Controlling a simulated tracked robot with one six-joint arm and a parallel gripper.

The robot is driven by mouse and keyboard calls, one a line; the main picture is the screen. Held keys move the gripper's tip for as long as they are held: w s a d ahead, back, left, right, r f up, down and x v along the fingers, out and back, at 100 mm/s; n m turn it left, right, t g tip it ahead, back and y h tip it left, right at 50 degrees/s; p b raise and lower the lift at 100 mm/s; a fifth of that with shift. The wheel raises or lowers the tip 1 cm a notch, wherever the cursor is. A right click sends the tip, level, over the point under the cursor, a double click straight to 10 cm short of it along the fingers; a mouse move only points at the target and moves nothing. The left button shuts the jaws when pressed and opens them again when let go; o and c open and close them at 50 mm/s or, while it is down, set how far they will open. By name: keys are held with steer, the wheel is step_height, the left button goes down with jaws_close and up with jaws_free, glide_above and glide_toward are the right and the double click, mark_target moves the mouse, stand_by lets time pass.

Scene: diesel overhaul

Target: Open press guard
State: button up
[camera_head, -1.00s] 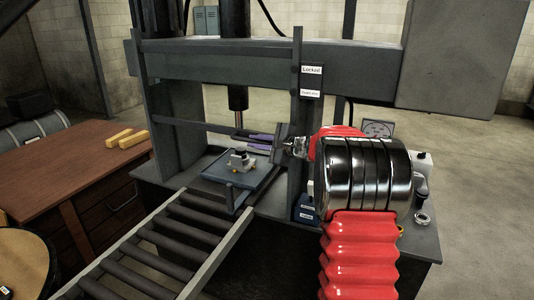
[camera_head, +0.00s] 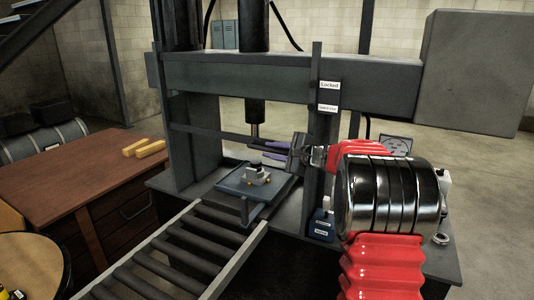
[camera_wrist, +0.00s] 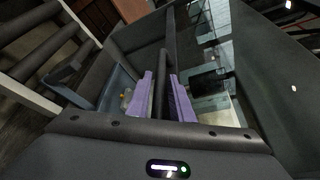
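The press guard's dark bar (camera_head: 215,134) runs across the front of the press opening, below the ram. My gripper (camera_head: 272,152) is at the bar's right end, by the right post. Its purple fingers lie on either side of a dark bar, which shows lengthwise between them in the wrist view (camera_wrist: 161,88). The fingers are close to the bar, but I cannot tell whether they press on it. A label reading "Locked" (camera_head: 330,85) is on the right post.
A blue tray (camera_head: 233,187) with a small metal part (camera_head: 258,175) sits under the ram (camera_head: 254,112). A roller conveyor (camera_head: 185,250) leads up to it. A wooden desk (camera_head: 60,180) stands left. A blue box (camera_head: 322,224) stands near the right post.

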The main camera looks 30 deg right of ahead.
steer(key=shift+s, duration=0.1)
steer(key=v, duration=1.3)
steer(key=shift+s, duration=0.2)
steer(key=shift+d+r, duration=0.1)
